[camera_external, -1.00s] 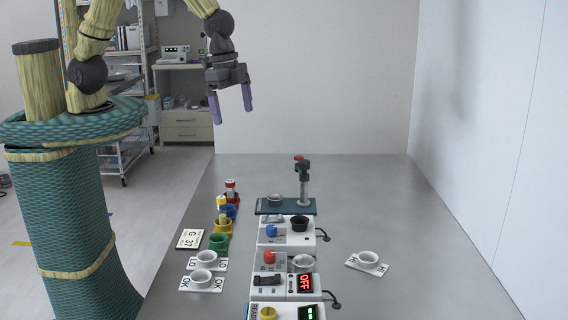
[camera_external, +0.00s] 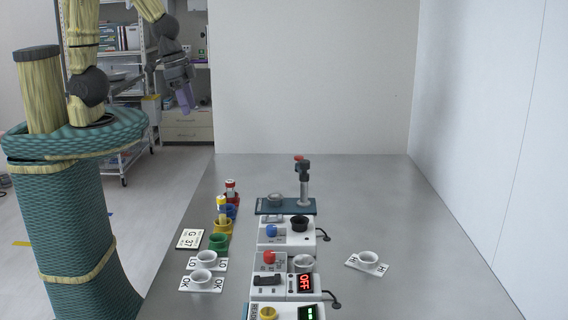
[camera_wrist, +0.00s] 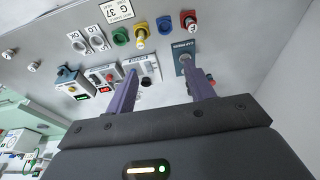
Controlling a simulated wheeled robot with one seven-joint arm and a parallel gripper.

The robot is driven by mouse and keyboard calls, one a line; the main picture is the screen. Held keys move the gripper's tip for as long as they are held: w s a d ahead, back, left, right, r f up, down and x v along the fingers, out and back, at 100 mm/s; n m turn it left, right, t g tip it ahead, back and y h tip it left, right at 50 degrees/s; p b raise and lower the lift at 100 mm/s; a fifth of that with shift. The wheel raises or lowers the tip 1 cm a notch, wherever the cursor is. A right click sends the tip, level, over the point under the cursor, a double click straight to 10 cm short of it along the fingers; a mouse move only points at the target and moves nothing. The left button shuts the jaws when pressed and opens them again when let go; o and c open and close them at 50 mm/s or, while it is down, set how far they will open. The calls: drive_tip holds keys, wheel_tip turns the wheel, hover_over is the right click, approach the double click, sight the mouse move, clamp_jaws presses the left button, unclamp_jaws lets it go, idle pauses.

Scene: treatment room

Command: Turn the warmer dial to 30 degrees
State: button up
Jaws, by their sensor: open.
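Three white devices stand in a row on the table. The nearest has a yellow dial (camera_external: 268,313) and a green display (camera_external: 308,312). The middle one has a red dial (camera_external: 269,257), a black switch (camera_external: 267,281), a pale round well (camera_external: 303,263) and a red display reading OFF (camera_external: 305,283). I cannot read which is the warmer, nor the dial settings. My gripper (camera_external: 186,108) is open and empty, high up left of the table, apart from all dials. Its purple fingers show in the wrist view (camera_wrist: 160,68).
A blue-based stand (camera_external: 265,207) with a red-topped post is behind the devices. Coloured cups (camera_external: 219,242), a card reading 37 (camera_external: 189,239) and white cups on OK and LO cards (camera_external: 205,259) lie left; a HI cup (camera_external: 368,258) lies right. A wall borders the right side.

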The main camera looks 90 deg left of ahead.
drive_tip(key=shift+n+g, duration=0.3)
drive_tip(key=shift+n, duration=0.2)
drive_tip(key=w+d, duration=0.1)
drive_tip(key=w, duration=0.1)
drive_tip(key=w+d+f+b, duration=0.1)
drive_tip(key=w, duration=0.2)
drive_tip(key=w+d+f+b, duration=0.1)
drive_tip(key=w, duration=0.2)
drive_tip(key=shift+w+d, duration=0.25)
drive_tip(key=shift+d, duration=0.1)
drive_tip(key=g+b, duration=0.2)
drive_tip(key=b, duration=0.4)
hover_over(269, 252)
wheel_tip(269, 252, down, 9)
drive_tip(key=shift+a+r+n, duration=0.2)
drive_tip(key=shift+a+n, duration=0.05)
drive_tip(key=shift+n, duration=0.15)
drive_tip(key=f+p, duration=0.1)
drive_tip(key=f, duration=0.4)
drive_tip(key=f+p, duration=0.1)
drive_tip(key=f, duration=0.5)
drive_tip(key=f+p, duration=0.1)
drive_tip(key=f, duration=0.5)
drive_tip(key=shift+d+f+p, duration=0.25)
drive_tip(key=shift+p, duration=0.1)
